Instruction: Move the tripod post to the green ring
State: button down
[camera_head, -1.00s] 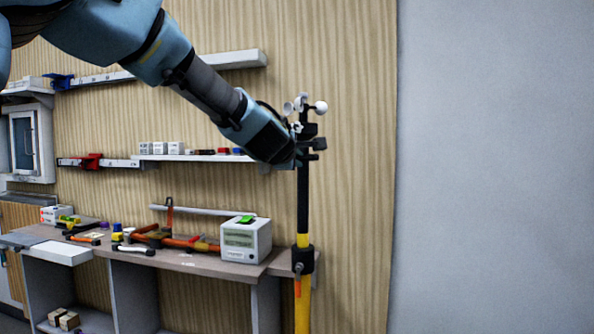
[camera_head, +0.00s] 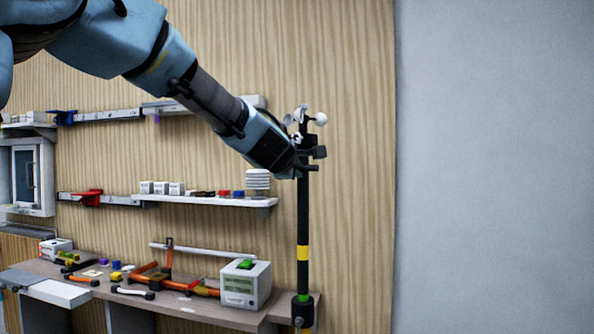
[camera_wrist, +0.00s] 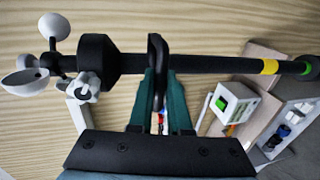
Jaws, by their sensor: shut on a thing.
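The tripod post (camera_head: 303,215) is a black upright tube. It has a yellow band (camera_head: 303,253) and, lower down, a green ring (camera_head: 304,298) showing just above the dark clamp collar (camera_head: 302,311). Whether the ring touches the collar I cannot tell. White anemometer cups (camera_head: 320,119) top the post. My gripper (camera_head: 298,160) is shut on a black fitting near the post's upper end. In the wrist view, the teal fingers (camera_wrist: 158,75) close around this fitting beside the post (camera_wrist: 205,64); the yellow band (camera_wrist: 269,66) and green ring (camera_wrist: 305,68) show at the right.
A workbench (camera_head: 200,308) with clamps, tools and a white box (camera_head: 245,284) with a green top stands left of the post. Wall shelves (camera_head: 215,201) hold small items behind my arm. The grey wall (camera_head: 495,160) at the right is clear.

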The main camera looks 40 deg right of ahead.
jog(key=shift+r, duration=0.25)
jog(key=c, duration=0.9)
grip_release()
jog(key=shift+f, duration=0.2)
jog(key=shift+o, duration=0.2)
jog(key=b+v, duration=0.2)
jog(key=v, duration=0.8)
jog(key=shift+s+a+b, duration=0.2)
jog(key=shift+a+b, duration=0.1)
jog(key=shift+a, duration=0.05)
